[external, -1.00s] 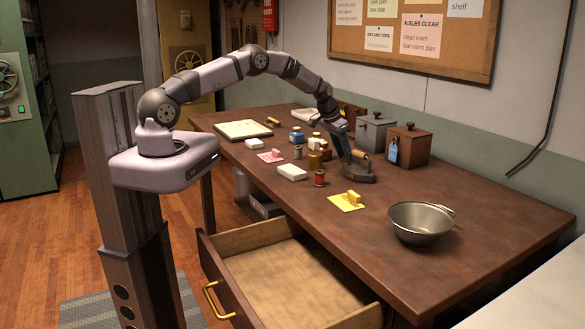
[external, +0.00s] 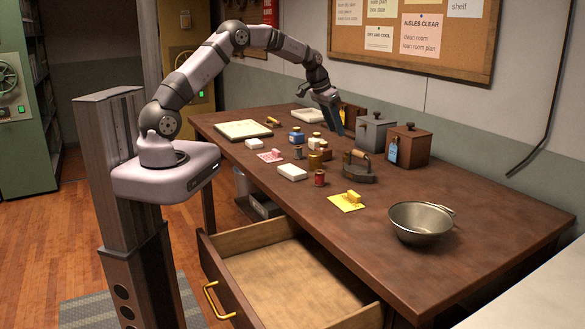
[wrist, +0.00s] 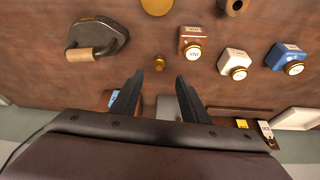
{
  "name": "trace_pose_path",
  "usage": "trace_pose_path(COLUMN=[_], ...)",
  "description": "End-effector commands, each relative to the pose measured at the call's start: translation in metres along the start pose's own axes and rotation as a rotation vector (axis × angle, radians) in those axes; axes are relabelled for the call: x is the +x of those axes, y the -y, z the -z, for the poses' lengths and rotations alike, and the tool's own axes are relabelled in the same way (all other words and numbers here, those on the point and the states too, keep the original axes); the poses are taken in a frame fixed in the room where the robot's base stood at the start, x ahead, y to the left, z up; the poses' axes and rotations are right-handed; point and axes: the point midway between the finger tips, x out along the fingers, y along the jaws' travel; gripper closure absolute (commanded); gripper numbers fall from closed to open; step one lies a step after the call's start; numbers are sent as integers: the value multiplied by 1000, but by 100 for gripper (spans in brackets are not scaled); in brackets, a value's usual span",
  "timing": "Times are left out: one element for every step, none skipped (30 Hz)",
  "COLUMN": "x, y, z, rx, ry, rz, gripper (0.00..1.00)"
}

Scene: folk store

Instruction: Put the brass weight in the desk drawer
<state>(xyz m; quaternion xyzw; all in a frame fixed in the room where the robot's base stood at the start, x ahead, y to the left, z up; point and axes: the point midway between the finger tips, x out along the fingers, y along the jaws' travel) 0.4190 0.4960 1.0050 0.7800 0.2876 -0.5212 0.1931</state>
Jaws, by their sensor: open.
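A brass cylinder, which looks like the brass weight (external: 314,161), stands upright on the desk among the small jars. It also shows at the top edge of the wrist view (wrist: 157,5), partly cut off. A smaller brass round piece (wrist: 159,61) lies just beyond my fingertips in the wrist view; I cannot tell whether it is a weight too. My gripper (external: 337,127) is open and empty, above the desk toward the wall; its two fingers (wrist: 158,82) show apart in the wrist view. The desk drawer (external: 285,282) is pulled out, and its visible floor is empty.
A flat iron (external: 361,172) stands right of the weight. Brown (wrist: 191,42), white (wrist: 235,62) and blue (wrist: 287,58) jars stand close by. Boxes (external: 408,148) line the wall. A metal bowl (external: 420,222) and yellow pad (external: 346,203) are toward the right front.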

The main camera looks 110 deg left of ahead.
Motion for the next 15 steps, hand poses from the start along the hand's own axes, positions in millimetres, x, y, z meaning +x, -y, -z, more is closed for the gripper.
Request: trace_pose_path(x=[-3, -4, -6, -6, -7, -7, -7, -7, -7, -7, -8, -8, -9, -10, -11], y=[0, 0, 0, 0, 0, 0, 0, 0, 0, -1, -2, -6, -10, -16, -26], z=[0, 0, 0, 0, 0, 0, 0, 0, 0, 0, -1, -1, -2, -3, -5], rx=[0, 0, 0, 0, 0, 0, 0, 0, 0, 0, 2, 6, 10, 17, 27], ry=[-1, 0, 0, 1, 1, 1, 1, 1, 1, 1, 2, 3, 5, 9, 15], rz=[1, 0, 0, 0, 0, 0, 0, 0, 0, -1, -1, -3, -6, -9, -15], gripper=[59, 59, 59, 59, 59, 59, 59, 59, 59, 59, 59, 59, 59, 59, 59])
